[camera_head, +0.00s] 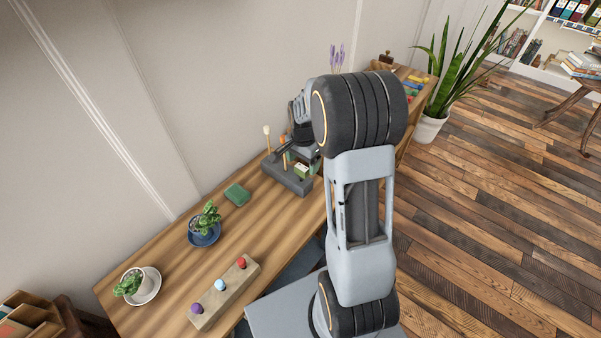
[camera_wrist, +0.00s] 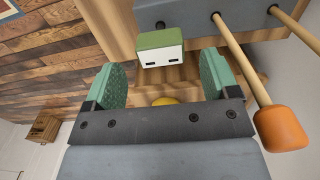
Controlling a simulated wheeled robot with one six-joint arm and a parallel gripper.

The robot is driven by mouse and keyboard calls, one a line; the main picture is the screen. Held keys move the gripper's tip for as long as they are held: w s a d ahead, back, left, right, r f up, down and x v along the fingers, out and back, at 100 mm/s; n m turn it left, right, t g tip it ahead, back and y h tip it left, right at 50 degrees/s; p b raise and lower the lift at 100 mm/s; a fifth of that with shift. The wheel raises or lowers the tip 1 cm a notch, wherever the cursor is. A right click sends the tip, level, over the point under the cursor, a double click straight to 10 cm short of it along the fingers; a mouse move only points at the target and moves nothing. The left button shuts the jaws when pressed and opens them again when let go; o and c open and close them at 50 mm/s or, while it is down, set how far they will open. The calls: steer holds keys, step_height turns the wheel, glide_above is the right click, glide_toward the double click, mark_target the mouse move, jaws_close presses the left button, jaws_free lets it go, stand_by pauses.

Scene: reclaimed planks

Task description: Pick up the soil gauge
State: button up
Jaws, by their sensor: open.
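The soil gauge, as far as I can tell, is the small block with a green top and a white face with two dark slots (camera_wrist: 160,49) in the wrist view. It stands at the grey rack (camera_wrist: 190,24). In the head view the gauge (camera_head: 301,171) shows its green and white head in the grey rack (camera_head: 285,180) on the wooden bench. My gripper (camera_wrist: 161,72) is open, its two green pads apart on the left and right. The gauge's head appears between and just beyond the fingertips, with a gap on both sides. Its lower part is hidden.
An orange-ended wooden handle (camera_wrist: 281,128) leans close beside the right finger. On the bench (camera_head: 165,265) are a green block (camera_head: 237,195), a plant in a blue pot (camera_head: 204,232), a plant in a white pot (camera_head: 144,285) and a wooden strip with coloured knobs (camera_head: 226,294).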

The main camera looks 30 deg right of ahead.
mark_target(302, 168)
steer(key=shift+s+a+f, duration=0.1)
steer(key=shift+a+f, duration=0.05)
steer(key=shift+f, duration=1.15)
steer(key=shift+a+f, duration=0.1)
steer(key=shift+f, duration=1.15)
steer(key=shift+c, duration=0.3)
steer(key=c, duration=1)
steer(key=shift+o, duration=0.2)
steer(key=shift+r, duration=0.1)
